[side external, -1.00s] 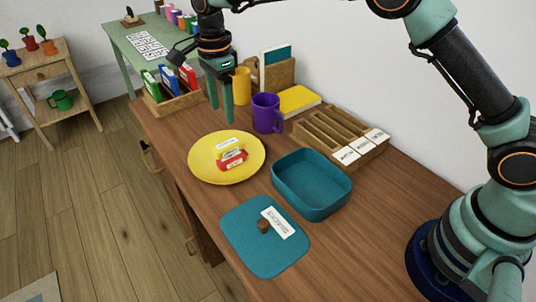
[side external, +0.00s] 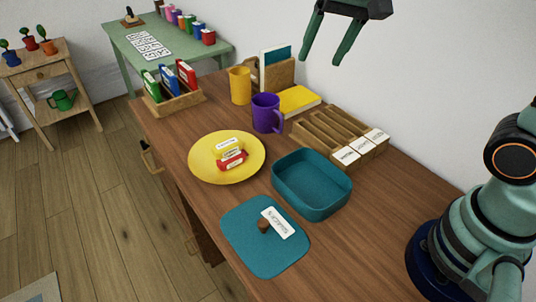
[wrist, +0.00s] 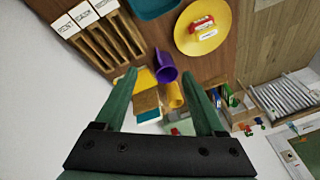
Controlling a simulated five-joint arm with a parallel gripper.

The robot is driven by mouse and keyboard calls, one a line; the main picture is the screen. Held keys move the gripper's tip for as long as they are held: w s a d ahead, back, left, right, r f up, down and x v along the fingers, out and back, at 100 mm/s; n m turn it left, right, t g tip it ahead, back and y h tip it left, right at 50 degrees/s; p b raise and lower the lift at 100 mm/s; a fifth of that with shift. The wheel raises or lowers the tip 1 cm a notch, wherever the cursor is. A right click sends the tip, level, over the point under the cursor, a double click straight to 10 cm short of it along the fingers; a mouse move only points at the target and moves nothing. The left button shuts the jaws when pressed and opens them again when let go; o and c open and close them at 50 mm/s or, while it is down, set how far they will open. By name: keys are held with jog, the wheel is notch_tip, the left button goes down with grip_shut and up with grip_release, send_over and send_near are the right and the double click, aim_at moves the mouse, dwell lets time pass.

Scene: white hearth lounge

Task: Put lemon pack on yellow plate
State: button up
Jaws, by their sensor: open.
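The yellow plate (side external: 198,165) lies on the wooden desk. A yellow pack (side external: 229,146) with a white label, which looks like the lemon pack, rests on it beside a red pack (side external: 232,160). The two packs look touching. In the wrist view the plate (wrist: 186,40) is at the top right, with the packs small on it. My gripper (side external: 321,60) is open and empty, raised high above the back of the desk, well away from the plate. Its two fingers also show in the wrist view (wrist: 160,72).
A purple mug (side external: 266,113), a yellow cup (side external: 240,86) and a box of coloured packs (side external: 175,102) stand behind.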

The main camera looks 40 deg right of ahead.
jog(key=s+d+f+n+t, duration=0.1)
jog(key=s+d+f+n, duration=0.2)
jog(key=s, duration=0.5)
jog(key=d+n, duration=0.1)
jog(key=n, duration=0.1)
jog(key=shift+s+f+n+t, duration=0.2)
jog(key=shift+s+n+t, duration=0.05)
jog(key=shift+n+t, duration=0.15)
